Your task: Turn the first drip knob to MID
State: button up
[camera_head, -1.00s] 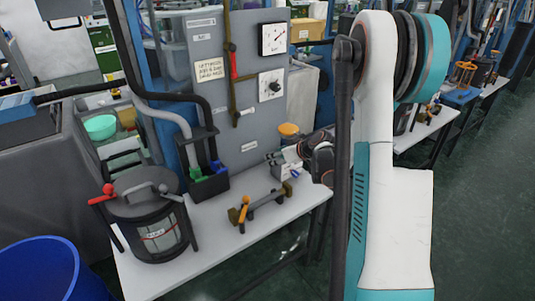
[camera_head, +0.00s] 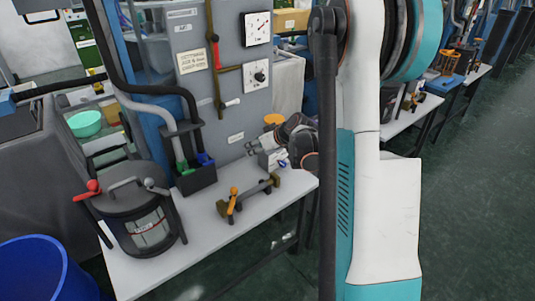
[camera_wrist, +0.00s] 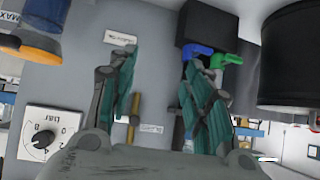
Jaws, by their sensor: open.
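My gripper (camera_head: 252,148) is low in front of the grey panel, beside a small white box on the bench. In the wrist view its two green-padded fingers (camera_wrist: 163,100) are apart with nothing between them. At the upper left of that view is a blue part with an orange rim (camera_wrist: 42,48), beside a white face reading MAX; it is cut off by the frame edge. Whether this is the drip knob I cannot tell. An orange-topped part (camera_head: 274,119) shows behind my wrist in the head view. No MID mark is readable.
A dial plate with a black knob (camera_head: 260,77) is on the panel (camera_head: 190,100); it also shows in the wrist view (camera_wrist: 42,141). A black bin (camera_head: 196,182) with green and blue handles, a brass-ended fixture (camera_head: 248,197) and a lidded pot (camera_head: 140,215) stand on the white bench (camera_head: 205,250).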

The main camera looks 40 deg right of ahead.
jog(key=s+d+f+t+b, duration=0.1)
jog(key=s+d+f, duration=0.1)
jog(key=d+f, duration=0.7)
jog(key=m+t+h+b, duration=0.1)
jog(key=t+b, duration=0.1)
send_near(285, 165)
jog(key=v, duration=0.4)
jog(key=shift+s+a+f, duration=0.15)
jog(key=shift+s+a, duration=0.05)
jog(key=shift+s, duration=0.3)
jog(key=shift+w+t+p, duration=0.3)
jog(key=shift+w+p, duration=0.1)
jog(key=shift+p, duration=0.1)
jog(key=x, duration=0.3)
jog(key=b+x, duration=0.1)
jog(key=x, duration=0.7)
jog(key=shift+d+f+b, duration=0.1)
jog(key=shift+f+b, duration=0.25)
jog(key=shift+x, duration=0.85)
jog(key=shift+r, duration=0.1)
jog(key=c, duration=1.1)
